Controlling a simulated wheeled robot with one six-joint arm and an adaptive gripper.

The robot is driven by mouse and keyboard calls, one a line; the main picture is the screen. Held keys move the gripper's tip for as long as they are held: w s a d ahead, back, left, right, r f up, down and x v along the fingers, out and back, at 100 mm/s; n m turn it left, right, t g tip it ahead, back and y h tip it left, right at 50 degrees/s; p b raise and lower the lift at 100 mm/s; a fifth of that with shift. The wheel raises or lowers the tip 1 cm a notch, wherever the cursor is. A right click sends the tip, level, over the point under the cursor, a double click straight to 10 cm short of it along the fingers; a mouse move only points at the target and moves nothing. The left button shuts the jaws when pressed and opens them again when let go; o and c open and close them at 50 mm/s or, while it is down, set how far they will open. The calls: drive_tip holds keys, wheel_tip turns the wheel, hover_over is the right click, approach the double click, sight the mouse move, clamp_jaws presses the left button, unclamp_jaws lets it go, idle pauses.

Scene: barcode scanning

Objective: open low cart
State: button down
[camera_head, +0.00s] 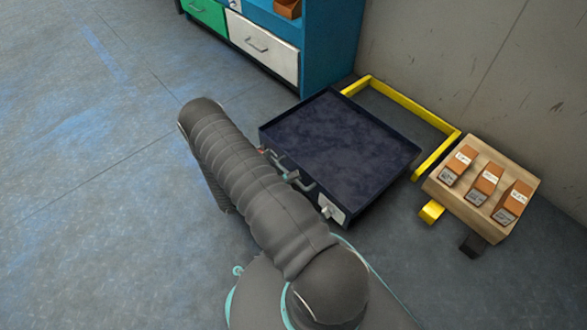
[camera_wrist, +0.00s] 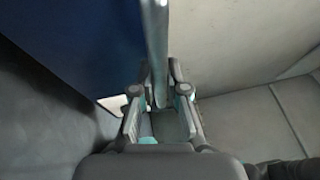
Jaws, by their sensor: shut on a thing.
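The low cart (camera_head: 345,145) is a dark blue box standing on the floor, its broad dark top facing up, with a metal handle (camera_head: 306,185) on its near side. In the wrist view the handle is a grey bar (camera_wrist: 155,35) running down between the fingers of my gripper (camera_wrist: 160,92). My gripper is shut on this bar, beside the blue face of the cart (camera_wrist: 75,45). In the head view my grey arm reaches past the near side of the cart and partly hides it; the fingertips are hard to make out there.
A yellow frame (camera_head: 410,108) lies behind the cart near the wall. A wooden stand (camera_head: 470,207) with orange-brown boxes (camera_head: 485,183) is at the right. A blue cabinet (camera_head: 335,40) with a white drawer (camera_head: 262,46) and a green drawer (camera_head: 205,15) stands behind. Floor at the left is clear.

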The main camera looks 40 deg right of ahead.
drive_tip(key=shift+s+a, duration=0.15)
drive_tip(key=shift+a, duration=1.2)
drive_tip(key=c, duration=1.2)
unclamp_jaws()
drive_tip(key=v, duration=1.2)
